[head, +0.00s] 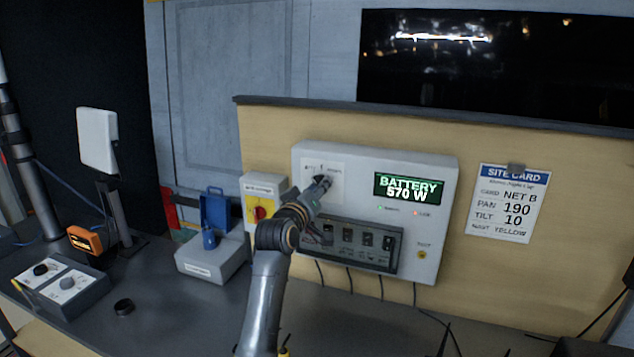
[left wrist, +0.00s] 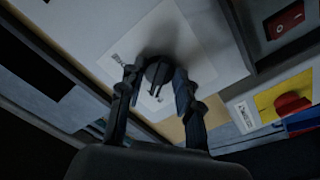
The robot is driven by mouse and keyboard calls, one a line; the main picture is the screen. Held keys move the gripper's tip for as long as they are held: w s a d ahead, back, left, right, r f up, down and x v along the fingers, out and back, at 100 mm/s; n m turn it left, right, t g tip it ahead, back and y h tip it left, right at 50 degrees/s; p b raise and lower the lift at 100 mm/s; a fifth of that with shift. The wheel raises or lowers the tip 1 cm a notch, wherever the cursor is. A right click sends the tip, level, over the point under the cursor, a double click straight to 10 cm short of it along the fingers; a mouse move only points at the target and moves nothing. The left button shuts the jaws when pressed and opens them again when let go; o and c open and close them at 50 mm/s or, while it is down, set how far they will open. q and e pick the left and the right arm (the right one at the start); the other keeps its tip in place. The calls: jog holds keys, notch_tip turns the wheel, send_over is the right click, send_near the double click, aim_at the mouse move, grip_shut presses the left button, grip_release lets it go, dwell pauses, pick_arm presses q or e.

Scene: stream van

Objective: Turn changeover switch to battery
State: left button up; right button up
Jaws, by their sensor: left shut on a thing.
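The changeover switch is a dark round knob (left wrist: 158,74) on a white label plate (head: 337,184) at the upper left of the pale power panel (head: 300,152). My left gripper (head: 322,184) reaches the knob; in the left wrist view its two fingers (left wrist: 156,88) are closed on the knob's sides. The arm and gripper hide much of the knob in the head view. The panel's green display (head: 409,188) reads "BATTERY 570 W". My right gripper is not in view.
A yellow box with a red rotary switch (head: 260,212) is left of the panel. A site card (head: 507,205) hangs at right.

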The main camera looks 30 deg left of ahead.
pick_arm(q)
jog(key=shift+n+p, duration=0.45)
jog(key=shift+n, duration=0.45)
jog(key=o, duration=1.1)
jog(key=shift+o, duration=0.2)
jog(key=v, duration=1.2)
jog(key=shift+f, duration=0.1)
